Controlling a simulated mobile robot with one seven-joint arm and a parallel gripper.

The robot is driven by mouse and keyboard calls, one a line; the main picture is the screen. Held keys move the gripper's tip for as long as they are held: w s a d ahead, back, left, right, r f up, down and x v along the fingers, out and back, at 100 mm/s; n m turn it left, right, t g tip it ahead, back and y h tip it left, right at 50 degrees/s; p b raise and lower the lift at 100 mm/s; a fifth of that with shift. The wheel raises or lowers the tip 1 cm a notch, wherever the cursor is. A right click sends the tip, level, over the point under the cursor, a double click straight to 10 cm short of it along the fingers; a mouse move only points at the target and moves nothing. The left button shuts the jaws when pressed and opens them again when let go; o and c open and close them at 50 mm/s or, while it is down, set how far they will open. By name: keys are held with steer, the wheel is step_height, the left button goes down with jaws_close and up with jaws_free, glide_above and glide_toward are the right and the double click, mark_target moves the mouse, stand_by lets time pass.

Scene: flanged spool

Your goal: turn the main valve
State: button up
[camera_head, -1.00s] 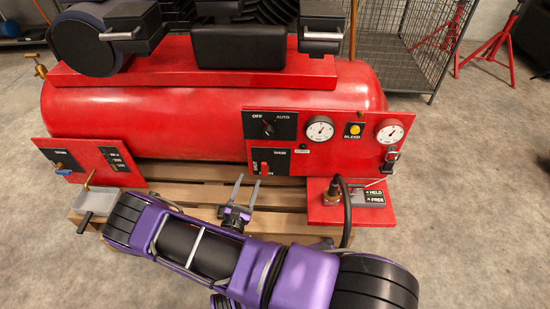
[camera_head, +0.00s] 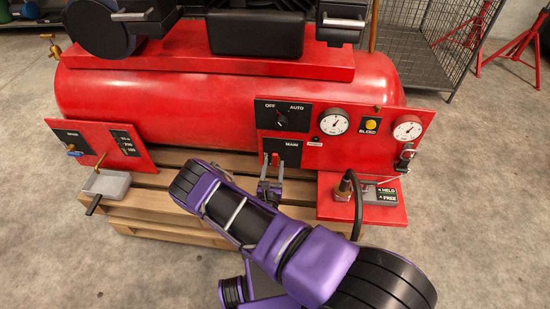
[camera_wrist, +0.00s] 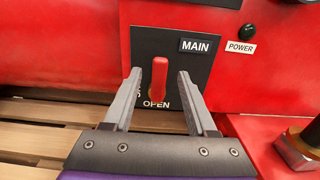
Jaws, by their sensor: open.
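The main valve shows in the wrist view as a red lever (camera_wrist: 159,80) on a black plate (camera_wrist: 205,62) marked MAIN, with the word OPEN at the lever's lower end. The lever stands upright in the picture. My gripper (camera_wrist: 160,75) is open, with one finger on each side of the lever and a visible gap to it on both sides. I cannot tell how far the fingertips are from the plate in depth. In the head view my gripper (camera_head: 273,172) is in front of the MAIN plate (camera_head: 288,147) and partly hides the lever.
The red tank (camera_head: 200,105) rests on a wooden pallet (camera_head: 160,210). Gauges (camera_head: 334,121) and a yellow BLEED button (camera_head: 371,125) are right of the plate. A red shelf with a hose (camera_head: 357,205) stands close on the right. A grey tray (camera_head: 107,184) is at left.

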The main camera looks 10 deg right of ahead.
mark_target(275, 158)
steer(key=x, duration=0.5)
jaws_close()
steer(key=shift+s, duration=0.1)
stand_by(1.3)
